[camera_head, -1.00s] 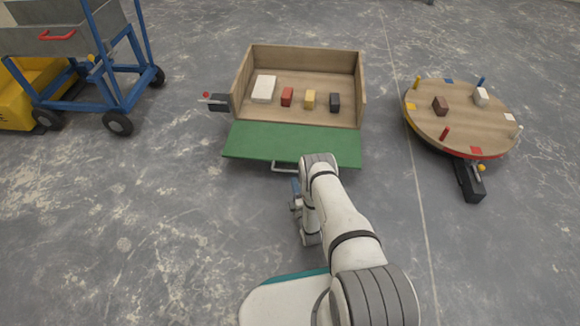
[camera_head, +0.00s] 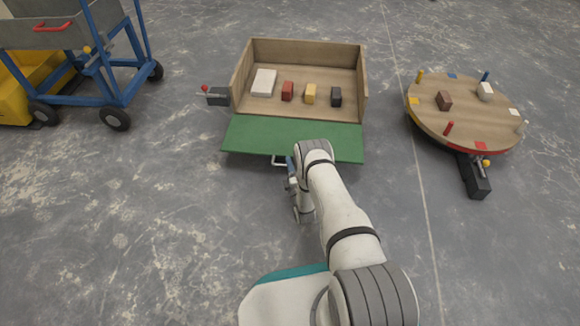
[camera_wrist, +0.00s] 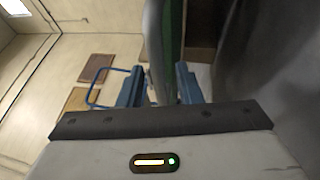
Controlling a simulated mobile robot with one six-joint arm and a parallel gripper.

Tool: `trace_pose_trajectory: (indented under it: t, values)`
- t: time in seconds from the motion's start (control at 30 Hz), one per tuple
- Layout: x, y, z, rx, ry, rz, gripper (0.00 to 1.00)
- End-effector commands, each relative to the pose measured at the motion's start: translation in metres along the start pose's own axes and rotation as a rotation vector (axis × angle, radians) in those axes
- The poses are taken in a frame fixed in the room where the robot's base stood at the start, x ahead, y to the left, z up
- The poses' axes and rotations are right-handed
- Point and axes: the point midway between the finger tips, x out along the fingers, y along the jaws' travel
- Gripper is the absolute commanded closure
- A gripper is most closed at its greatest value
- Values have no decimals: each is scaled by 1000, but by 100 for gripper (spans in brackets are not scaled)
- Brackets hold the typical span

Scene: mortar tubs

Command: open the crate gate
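The wooden crate (camera_head: 305,50) stands ahead with its green gate (camera_head: 293,139) folded out at the front, looking about flat. A pale handle (camera_head: 278,162) shows at the gate's front edge. My gripper (camera_head: 291,166) is at this edge, overlapping the handle's right part in the head view. In the wrist view, my two blue fingers (camera_wrist: 160,88) stand apart on either side of a grey bar-like part, with a green edge beyond. I cannot tell whether they press on it. A red-tipped latch (camera_head: 217,95) sits at the crate's left side.
A round turntable (camera_head: 465,125) with pegs stands right. A blue cart (camera_head: 90,88) stands left. Floor between is clear.

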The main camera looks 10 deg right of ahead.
Motion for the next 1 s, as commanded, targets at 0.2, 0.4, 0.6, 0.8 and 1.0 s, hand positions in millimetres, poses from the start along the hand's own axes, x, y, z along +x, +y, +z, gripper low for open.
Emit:
trace_pose_trajectory:
  t: [0.2,0.4,0.6,0.8,1.0]
  values:
    - [0,0,0,0,-1,0,86]
    - [0,0,1,0,-1,0,100]
    - [-1,0,1,0,-2,-1,100]
    - [-1,0,2,0,-2,-1,100]
    - [3,19,4,16,-2,-39,100]
